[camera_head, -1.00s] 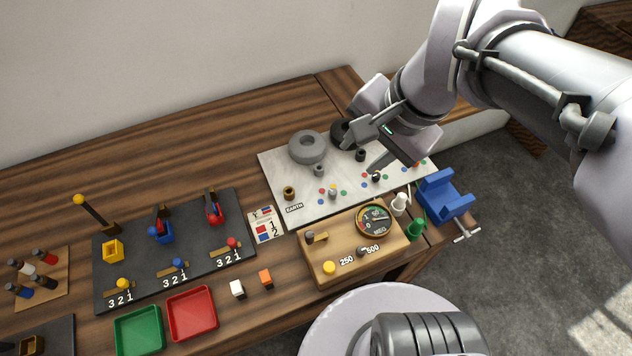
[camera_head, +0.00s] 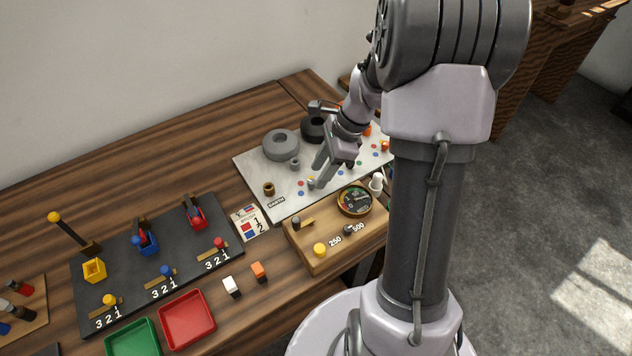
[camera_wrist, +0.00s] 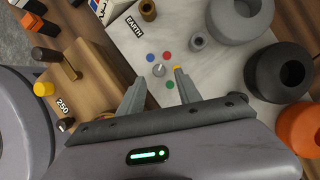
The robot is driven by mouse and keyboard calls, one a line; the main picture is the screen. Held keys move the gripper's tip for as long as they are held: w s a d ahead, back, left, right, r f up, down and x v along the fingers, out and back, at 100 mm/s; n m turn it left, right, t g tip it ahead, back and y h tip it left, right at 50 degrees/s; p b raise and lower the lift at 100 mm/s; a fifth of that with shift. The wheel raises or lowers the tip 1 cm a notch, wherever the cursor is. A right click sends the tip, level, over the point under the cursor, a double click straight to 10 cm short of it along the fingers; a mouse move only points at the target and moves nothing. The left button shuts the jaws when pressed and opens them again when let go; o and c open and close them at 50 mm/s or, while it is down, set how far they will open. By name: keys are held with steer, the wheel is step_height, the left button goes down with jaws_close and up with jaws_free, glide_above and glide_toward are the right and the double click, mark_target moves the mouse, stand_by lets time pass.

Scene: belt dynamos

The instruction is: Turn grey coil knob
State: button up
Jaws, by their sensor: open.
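The black coil (camera_head: 312,128) and orange coil (camera_wrist: 300,130) are close to my arm. The wooden meter box (camera_head: 320,262) lies in front of the board.

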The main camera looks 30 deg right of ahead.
mark_target(312, 183)
steer(key=shift+x, duration=1.2)
jaws_close()
